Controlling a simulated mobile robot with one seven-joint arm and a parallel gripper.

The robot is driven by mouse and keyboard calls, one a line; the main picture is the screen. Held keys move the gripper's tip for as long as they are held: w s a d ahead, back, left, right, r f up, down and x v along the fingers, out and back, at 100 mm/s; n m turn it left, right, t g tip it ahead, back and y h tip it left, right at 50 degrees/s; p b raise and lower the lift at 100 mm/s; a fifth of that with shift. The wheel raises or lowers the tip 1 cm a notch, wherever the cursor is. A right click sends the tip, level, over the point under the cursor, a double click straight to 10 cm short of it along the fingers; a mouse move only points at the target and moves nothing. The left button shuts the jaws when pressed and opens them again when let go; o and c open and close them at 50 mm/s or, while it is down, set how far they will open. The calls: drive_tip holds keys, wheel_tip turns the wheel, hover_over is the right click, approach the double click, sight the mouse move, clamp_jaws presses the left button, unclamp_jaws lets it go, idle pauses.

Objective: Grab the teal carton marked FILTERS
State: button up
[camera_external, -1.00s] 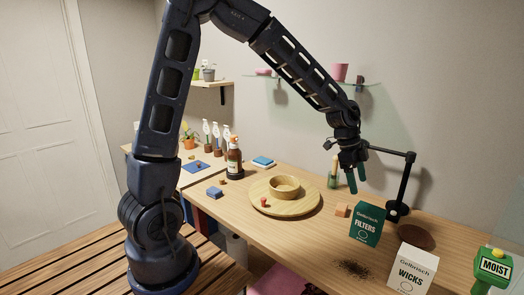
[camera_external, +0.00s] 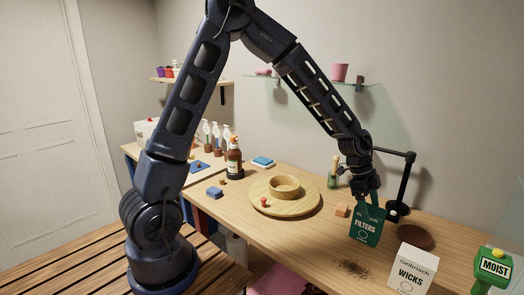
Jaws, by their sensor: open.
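The teal carton marked FILTERS (camera_external: 366,229) stands upright on the wooden table, right of the round wooden board. The jaws are open. The fingers are close in colour to the carton, and I cannot tell whether they touch it.
A white WICKS carton (camera_external: 411,269) stands just right and in front. A black lamp stand (camera_external: 399,208) and a brown disc (camera_external: 416,237) are close behind. An orange block (camera_external: 342,210) lies to the left. Dark crumbs (camera_external: 353,268) lie in front. A round board (camera_external: 258,202) holds a wooden bowl (camera_external: 285,184).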

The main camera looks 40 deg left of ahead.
sight(367, 223)
drive_tip(key=x, duration=0.4)
drive_tip(key=shift+w+a, duration=0.1)
drive_tip(key=shift+a, duration=0.05)
drive_tip(key=c, duration=1.1)
drive_tip(key=shift+r, duration=0.15)
